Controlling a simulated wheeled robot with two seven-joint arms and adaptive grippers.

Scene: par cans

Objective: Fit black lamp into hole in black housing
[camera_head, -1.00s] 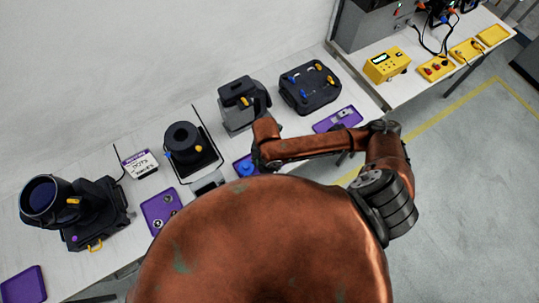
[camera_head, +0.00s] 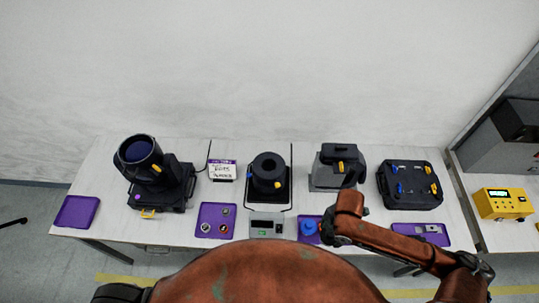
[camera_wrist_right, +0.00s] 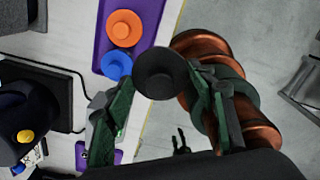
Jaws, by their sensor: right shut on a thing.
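The black lamp (camera_wrist_right: 160,72) is a dark round piece between the green fingers of my right gripper (camera_wrist_right: 158,92) in the right wrist view. The gripper is shut on it, over the edge of a purple tray. In the head view my right gripper (camera_head: 333,227) hangs beside that tray, and the lamp cannot be made out. The black housing (camera_head: 268,166) stands at the middle of the table with its round hole facing up and a yellow knob on its side. It also shows in the right wrist view (camera_wrist_right: 22,112), at the left. My left gripper is not in view.
The purple tray (camera_wrist_right: 143,14) holds an orange round piece (camera_wrist_right: 123,28) and a blue one (camera_wrist_right: 116,65). A small display unit (camera_head: 266,225) stands in front of the housing. A large black spotlight (camera_head: 160,180) is left; a grey-black unit (camera_head: 338,165) and black case (camera_head: 409,185) are right.

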